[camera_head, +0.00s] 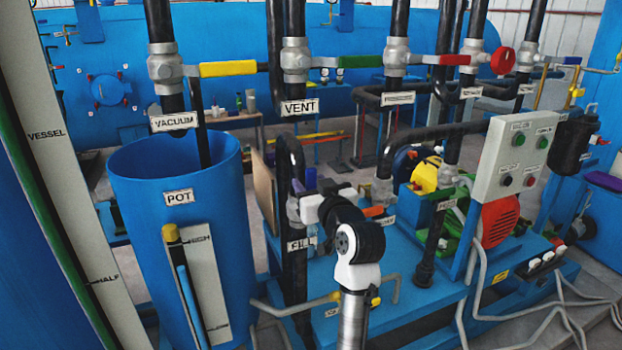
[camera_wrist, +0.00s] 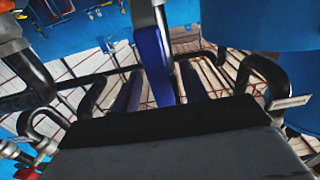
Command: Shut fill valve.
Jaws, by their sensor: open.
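The fill valve (camera_head: 293,210) is a grey body on a black pipe, above a label reading FILL (camera_head: 301,243). My gripper (camera_head: 312,208) is beside it in the head view, and my wrist covers part of the valve area. In the wrist view, a blue lever handle (camera_wrist: 152,55) runs down from a pale grey fitting. My gripper (camera_wrist: 160,88) is open there, with one dark finger on each side of the blue handle. Whether either finger touches the handle cannot be told. The handle's lower end is hidden by the dark gripper body.
The blue pot (camera_head: 140,210) stands left of the fill pipe. Above are valves with yellow (camera_head: 228,69), green (camera_head: 360,62) and red (camera_head: 455,60) handles. A grey control box (camera_head: 515,158) and a red motor (camera_head: 499,221) stand to the right. Bent pipes crowd the gripper.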

